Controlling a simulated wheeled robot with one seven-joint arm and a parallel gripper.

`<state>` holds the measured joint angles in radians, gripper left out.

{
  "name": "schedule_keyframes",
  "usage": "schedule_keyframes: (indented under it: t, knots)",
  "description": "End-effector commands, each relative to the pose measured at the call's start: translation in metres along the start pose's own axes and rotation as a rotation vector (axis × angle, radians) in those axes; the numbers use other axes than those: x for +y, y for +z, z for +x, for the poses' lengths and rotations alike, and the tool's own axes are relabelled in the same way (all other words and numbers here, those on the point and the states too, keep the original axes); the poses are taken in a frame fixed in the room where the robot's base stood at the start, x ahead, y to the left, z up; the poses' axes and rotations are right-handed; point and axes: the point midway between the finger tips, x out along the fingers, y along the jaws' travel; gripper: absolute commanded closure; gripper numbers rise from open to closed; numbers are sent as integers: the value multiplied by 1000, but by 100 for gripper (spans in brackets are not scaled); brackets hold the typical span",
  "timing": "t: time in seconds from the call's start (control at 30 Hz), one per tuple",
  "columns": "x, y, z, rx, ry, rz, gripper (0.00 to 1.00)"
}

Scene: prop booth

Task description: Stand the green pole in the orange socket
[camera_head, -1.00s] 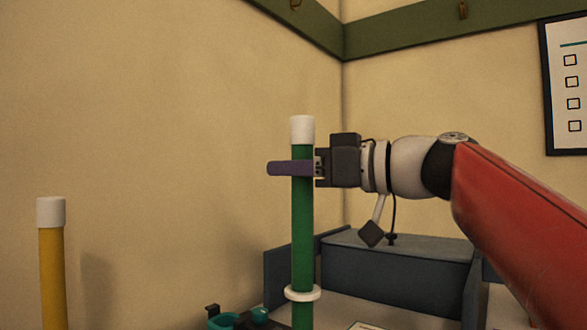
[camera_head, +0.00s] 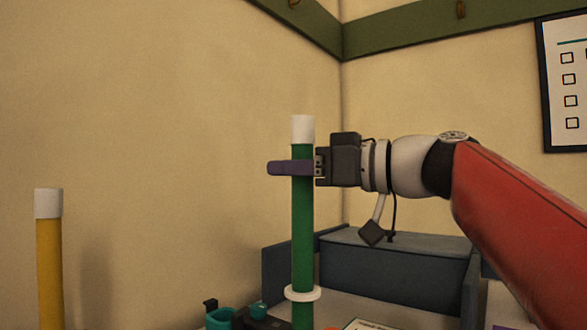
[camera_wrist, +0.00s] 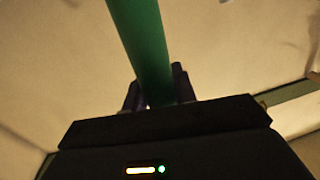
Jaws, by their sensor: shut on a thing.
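The green pole (camera_head: 303,225) has a white top and a white ring low down. It stands upright in the head view, and its lower end is below the picture edge. My gripper (camera_head: 285,167) is shut on it just below the white top, with purple fingers across it. In the wrist view, the green pole (camera_wrist: 143,45) passes between the fingers of my gripper (camera_wrist: 155,95), leaning in the picture. I cannot make out the orange socket; only a small orange patch shows at the bottom edge of the head view.
A yellow pole (camera_head: 49,265) with a white top stands at left. Teal items (camera_head: 219,318) lie low, left of the green pole. A blue-grey box (camera_head: 395,270) stands behind, in the corner. Walls close in at left and back, with a green hook rail (camera_head: 420,27) above.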

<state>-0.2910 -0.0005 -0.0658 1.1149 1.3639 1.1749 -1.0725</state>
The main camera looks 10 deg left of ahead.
Motion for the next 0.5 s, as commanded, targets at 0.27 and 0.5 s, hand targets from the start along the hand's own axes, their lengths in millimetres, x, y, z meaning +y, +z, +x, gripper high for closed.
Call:
schedule_keyframes:
  t: [0.27,0.5]
  knots:
    - [0,13,0,1,0,0,100]
    - [0,22,0,1,0,0,100]
